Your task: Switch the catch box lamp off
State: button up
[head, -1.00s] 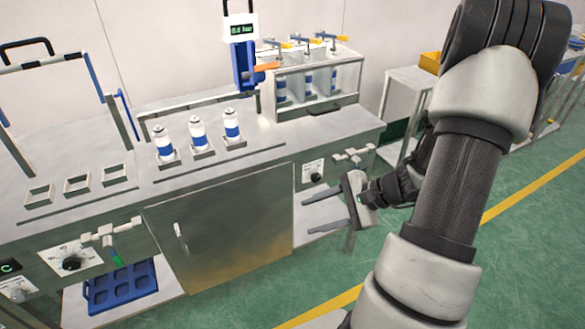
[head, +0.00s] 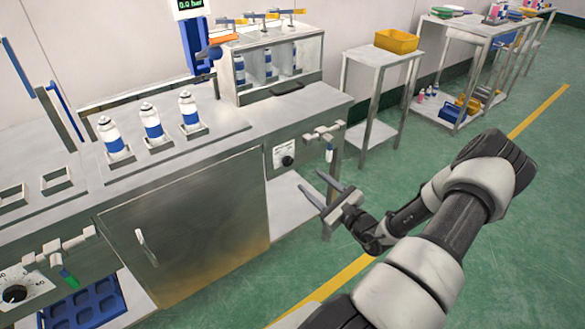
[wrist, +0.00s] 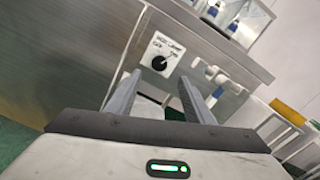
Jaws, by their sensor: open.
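The lamp switch is a black rotary knob (head: 287,160) on a white label plate on the bench's front panel. In the wrist view the knob (wrist: 158,61) sits ahead, between and just beyond my fingertips. Lettering on its plate seems to include "LAMP", with small marks either side; I cannot tell which mark the knob points to. My gripper (head: 312,181) is open and empty, in front of the panel, right of and slightly below the knob in the head view. Its two fingers (wrist: 158,79) appear apart from the knob. A clear-fronted box (head: 268,70) with bottles stands above on the bench.
A pipe fitting with valves (head: 325,134) juts from the panel just right of the knob. A metal cabinet door (head: 190,225) is to the left. A side table with a yellow bin (head: 399,40) stands at the right. Green floor is open in front.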

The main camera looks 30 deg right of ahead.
aim_at(288, 163)
jog(key=w, duration=0.3)
jog(key=w+b, duration=0.1)
jog(key=w, duration=0.3)
jog(key=w+a, duration=0.1)
jog(key=w, duration=0.3)
jog(key=shift+b, duration=0.4)
jog(key=shift+s, duration=0.1)
jog(key=c, duration=1.1)
jog(key=shift+o, duration=0.3)
jog(key=shift+n, duration=0.4)
jog(key=shift+n+p, duration=0.65)
jog(key=shift+n, duration=0.45)
jog(key=n, duration=0.2)
jog(key=shift+n, duration=0.3)
jog(key=n, duration=0.6)
jog(key=shift+f+b, duration=0.15)
jog(key=shift+b, duration=0.25)
jog(key=shift+n, duration=0.3)
